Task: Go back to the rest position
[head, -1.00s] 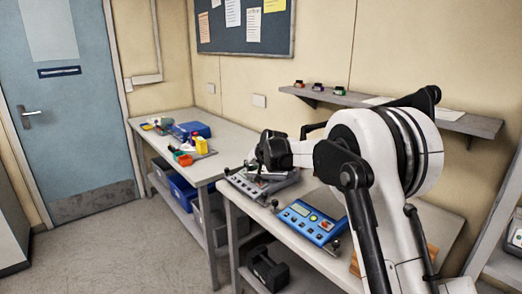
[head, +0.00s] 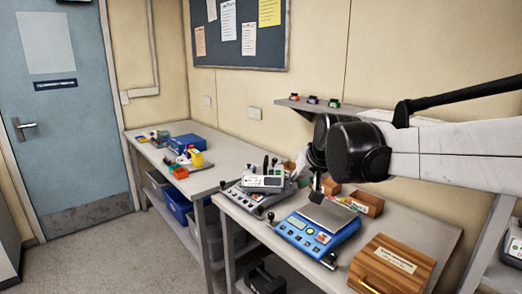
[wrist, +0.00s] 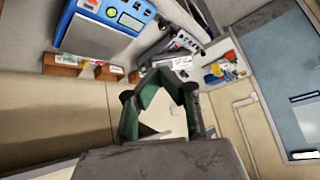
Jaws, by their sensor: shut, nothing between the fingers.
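My gripper (head: 316,194) hangs from the arm that reaches in from the right in the head view.
A wooden box (head: 395,262) stands at the bench's right front. Small wooden trays (head: 366,203) sit behind the blue pump. A wall shelf (head: 300,106) holds small coloured items behind the arm. The side table (head: 222,158) at left carries a blue box (head: 186,143) and bottles.

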